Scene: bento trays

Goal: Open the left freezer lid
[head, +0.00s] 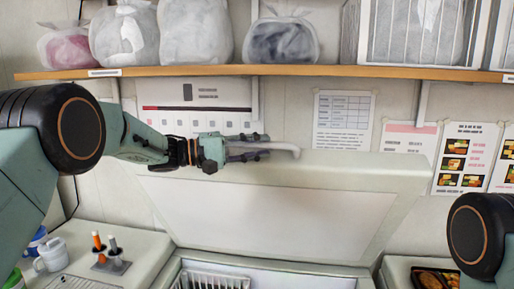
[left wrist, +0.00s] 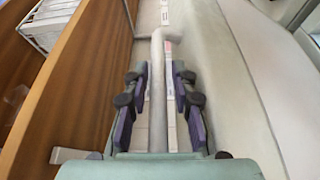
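The left freezer lid (head: 270,210) is raised and tilted up, its pale inner panel facing me in the head view. Its grey bar handle (head: 287,150) is at the lid's upper edge; in the left wrist view the handle (left wrist: 158,95) runs up the middle and bends right at its far end. My left gripper (head: 263,146) is at the handle. In the left wrist view its fingers (left wrist: 159,70) lie on both sides of the bar, with narrow gaps visible. Part of my right arm shows at the right edge; its gripper is out of view.
A wooden shelf (head: 300,71) with several bags runs above the lid, close to my left gripper. Below the lid, the freezer opening shows a wire basket (head: 208,280). Cups stand on a counter (head: 130,248) at lower left. A bento tray (head: 430,279) is at lower right.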

